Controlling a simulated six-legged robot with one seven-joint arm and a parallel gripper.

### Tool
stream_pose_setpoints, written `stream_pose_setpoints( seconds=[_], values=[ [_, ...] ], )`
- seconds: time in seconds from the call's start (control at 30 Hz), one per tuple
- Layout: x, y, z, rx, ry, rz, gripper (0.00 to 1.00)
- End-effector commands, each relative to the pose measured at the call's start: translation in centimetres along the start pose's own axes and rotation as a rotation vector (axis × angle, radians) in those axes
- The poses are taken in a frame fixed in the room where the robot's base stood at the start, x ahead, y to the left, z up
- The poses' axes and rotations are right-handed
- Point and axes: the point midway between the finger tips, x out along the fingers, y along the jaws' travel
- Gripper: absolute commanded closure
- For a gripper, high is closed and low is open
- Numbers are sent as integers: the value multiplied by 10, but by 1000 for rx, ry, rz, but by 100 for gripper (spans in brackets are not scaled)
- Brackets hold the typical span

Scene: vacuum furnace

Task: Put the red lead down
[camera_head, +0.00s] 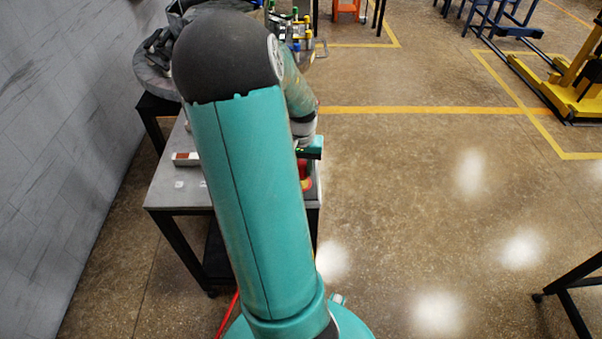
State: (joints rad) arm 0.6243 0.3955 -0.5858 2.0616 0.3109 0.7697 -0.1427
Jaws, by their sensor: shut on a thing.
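My arm runs up the middle of the view and bends back down over a grey-topped table (180,196). My gripper (308,166) is at the table's right edge, mostly hidden behind my arm; its dark body with small green lights shows. It is shut on the red lead (306,172), a small red part of which shows just below the gripper body. A thin red cable (227,315) runs on the floor left of my base. I cannot see whether it joins the part at the gripper.
A white and brown block (187,159) and small pale pieces lie on the table's left part. A round grey furnace part (155,70) stands behind. Several coloured-capped items (300,30) are at the back.

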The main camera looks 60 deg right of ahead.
Motion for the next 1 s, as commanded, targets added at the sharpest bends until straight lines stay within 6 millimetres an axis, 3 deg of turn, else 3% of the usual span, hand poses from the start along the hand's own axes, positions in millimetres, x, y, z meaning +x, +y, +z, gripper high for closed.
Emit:
stream_pose_setpoints(
  seconds=[0.3, 0.67, 0.7, 0.8, 1.0],
  values=[
    [36, 0, -4, 1, -2, 1, 96],
    [39, 0, -5, 0, 0, 0, 96],
    [40, -1, -5, 0, 1, 0, 65],
    [39, -1, -5, 0, 1, 0, 47],
    [39, -1, -5, 0, 0, 0, 47]
  ],
)
